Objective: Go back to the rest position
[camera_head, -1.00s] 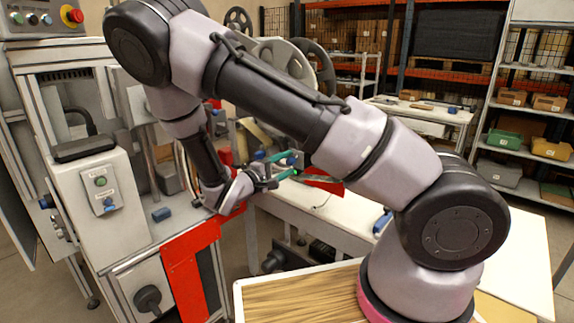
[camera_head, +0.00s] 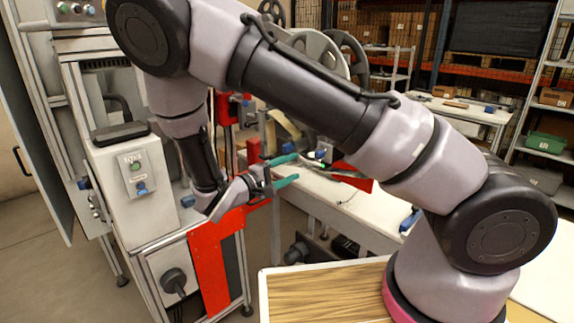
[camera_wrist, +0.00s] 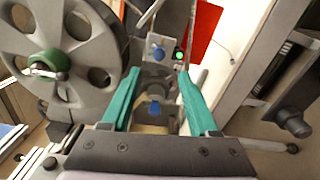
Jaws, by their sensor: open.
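My gripper (camera_head: 284,170) has teal fingers and stands open and empty in the head view, above the red panel of the machine and left of the white workbench. In the wrist view my gripper (camera_wrist: 157,95) shows both teal fingers spread apart with nothing held between them. A grey reel (camera_wrist: 65,50) with round holes and a green hub is mounted to the left of the fingers in the wrist view. Reels (camera_head: 322,50) also show in the head view, partly hidden behind my arm.
The grey machine (camera_head: 150,195) with knobs and a red panel (camera_head: 212,265) stands at left. A white workbench (camera_head: 330,195) runs behind my gripper. A wood-topped surface (camera_head: 325,295) is in front. Shelves with boxes (camera_head: 545,142) stand at back right.

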